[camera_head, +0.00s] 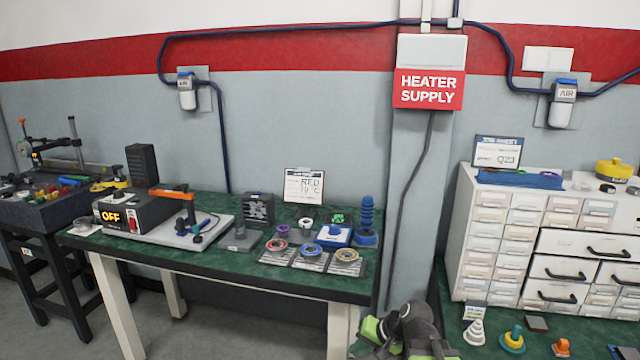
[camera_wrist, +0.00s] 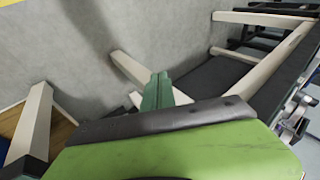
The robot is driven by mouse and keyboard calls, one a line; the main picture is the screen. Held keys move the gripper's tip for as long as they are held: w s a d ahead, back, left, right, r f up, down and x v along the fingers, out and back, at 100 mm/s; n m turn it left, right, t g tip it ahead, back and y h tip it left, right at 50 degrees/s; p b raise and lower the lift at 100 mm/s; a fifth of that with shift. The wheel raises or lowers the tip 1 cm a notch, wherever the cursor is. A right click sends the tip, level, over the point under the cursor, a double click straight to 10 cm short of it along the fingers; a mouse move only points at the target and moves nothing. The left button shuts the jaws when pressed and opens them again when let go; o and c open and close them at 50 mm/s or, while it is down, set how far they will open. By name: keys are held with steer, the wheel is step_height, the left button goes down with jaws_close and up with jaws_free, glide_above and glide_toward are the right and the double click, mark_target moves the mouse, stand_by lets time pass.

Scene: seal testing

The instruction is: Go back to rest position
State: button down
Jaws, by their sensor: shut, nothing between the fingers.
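My gripper (camera_wrist: 157,92) shows in the wrist view as a narrow green pair of fingers, closed together with nothing between them. It points out over grey floor and pale table legs, touching nothing that I can see. In the head view, part of my green and dark grey arm shows at the bottom, right of the green workbench (camera_head: 235,262). The fingertips cannot be made out there.
The workbench holds a black box reading OFF (camera_head: 130,212), colored rings (camera_head: 311,250) and a blue stacked post (camera_head: 366,215). A white drawer cabinet (camera_head: 545,245) stands at right above small parts. A dark side table (camera_head: 40,215) is at left. Open floor (camera_head: 225,328) shows under the bench.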

steer(key=s+d+f+n+g+h, duration=0.3)
steer(key=s+d+f+g+h, duration=0.15)
steer(key=s+d+h, duration=0.35)
step_height(320, 180, up, 22)
steer(key=s+a+y+p, duration=0.1)
steer(key=a+y+p, duration=0.1)
steer(key=p, duration=2)
steer(key=shift+r, duration=0.1)
